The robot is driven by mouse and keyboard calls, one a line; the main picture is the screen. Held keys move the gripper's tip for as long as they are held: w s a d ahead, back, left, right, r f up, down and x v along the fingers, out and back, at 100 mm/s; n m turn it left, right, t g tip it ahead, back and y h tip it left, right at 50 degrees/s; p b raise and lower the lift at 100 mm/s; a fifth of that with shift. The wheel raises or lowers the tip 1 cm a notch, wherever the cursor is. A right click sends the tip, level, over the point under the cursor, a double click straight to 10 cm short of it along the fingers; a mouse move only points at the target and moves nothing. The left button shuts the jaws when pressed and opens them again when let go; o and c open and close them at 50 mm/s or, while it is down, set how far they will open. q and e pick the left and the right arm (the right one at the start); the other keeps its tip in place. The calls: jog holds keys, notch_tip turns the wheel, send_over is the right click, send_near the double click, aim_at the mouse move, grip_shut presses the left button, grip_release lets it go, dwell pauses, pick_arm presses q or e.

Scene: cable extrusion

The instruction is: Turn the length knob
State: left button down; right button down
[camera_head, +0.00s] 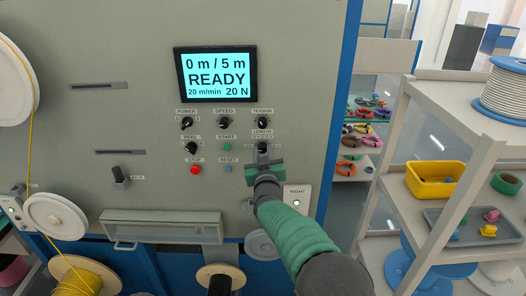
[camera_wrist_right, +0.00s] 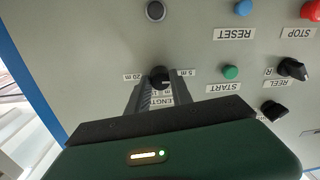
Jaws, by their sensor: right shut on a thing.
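The length knob (camera_head: 263,148) is a small black dial below the tension knob on the machine's grey panel. My right gripper (camera_head: 262,156) reaches up to it from below. In the right wrist view the length knob (camera_wrist_right: 159,76) sits between the tips of my right gripper's fingers (camera_wrist_right: 158,88), which are shut on it. The fingers partly cover its label; "20 m" and "5 m" marks show on either side. The display (camera_head: 216,75) reads 0 m / 5 m, READY, 20 m/min, 20 N. My left gripper is not in view.
Close to the length knob are the tension knob (camera_head: 263,123), the green start button (camera_head: 227,147) and the blue reset button (camera_head: 228,168). The red stop button (camera_head: 195,170) is further left. A shelf (camera_head: 410,130) with a yellow bin (camera_head: 435,181) stands at the right.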

jog(key=shift+s+a+f, duration=0.1)
jog(key=shift+f, duration=0.45)
jog(key=c, duration=1.5)
grip_release()
jog(key=o, duration=0.4)
jog(key=shift+r, duration=0.1)
jog(key=shift+c, duration=0.2)
jog(key=shift+r, duration=0.15)
